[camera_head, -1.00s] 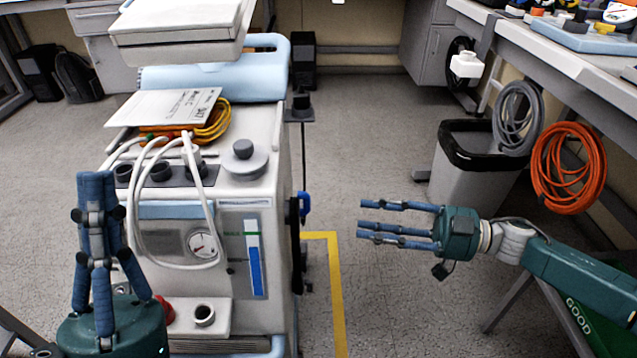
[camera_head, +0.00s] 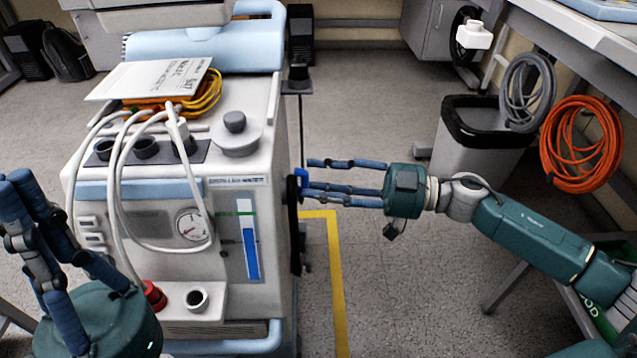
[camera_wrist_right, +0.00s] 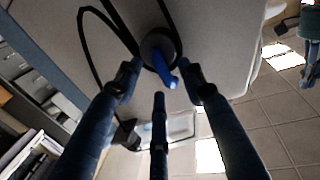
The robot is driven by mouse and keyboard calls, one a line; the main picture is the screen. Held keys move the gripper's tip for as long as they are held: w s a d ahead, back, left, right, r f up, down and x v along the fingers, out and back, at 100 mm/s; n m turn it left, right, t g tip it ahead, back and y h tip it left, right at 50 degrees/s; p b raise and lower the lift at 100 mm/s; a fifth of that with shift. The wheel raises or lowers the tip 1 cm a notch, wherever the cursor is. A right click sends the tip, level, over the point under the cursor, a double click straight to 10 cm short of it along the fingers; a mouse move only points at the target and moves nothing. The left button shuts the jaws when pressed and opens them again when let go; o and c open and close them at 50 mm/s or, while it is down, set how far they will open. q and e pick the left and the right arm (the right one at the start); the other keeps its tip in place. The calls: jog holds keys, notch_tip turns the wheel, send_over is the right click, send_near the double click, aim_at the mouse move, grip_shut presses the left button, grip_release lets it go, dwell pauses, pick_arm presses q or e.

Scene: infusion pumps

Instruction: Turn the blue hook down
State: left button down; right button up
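The blue hook (camera_head: 302,178) sticks out from the right side of the white medical machine (camera_head: 262,205). In the right wrist view the blue hook (camera_wrist_right: 164,70) projects from a dark round mount (camera_wrist_right: 158,45) on the machine's side panel. My right gripper (camera_head: 308,180) is open with its fingers pointing left at the hook. In the wrist view its fingers (camera_wrist_right: 160,85) are spread around the hook's end, and I cannot tell whether any touches it. My left gripper (camera_head: 20,200) is at the left, fingers pointing up; its grip state is unclear.
White hoses (camera_head: 118,190) and a yellow cable (camera_head: 205,95) lie over the machine. A bin (camera_head: 485,145), a grey hose coil (camera_head: 528,95) and an orange coil (camera_head: 580,145) are at the right. The floor right of the machine is open, with a yellow line (camera_head: 337,280).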

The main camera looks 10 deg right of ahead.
jog(key=shift+w+a, duration=0.1)
jog(key=shift+a, duration=0.15)
grip_shut()
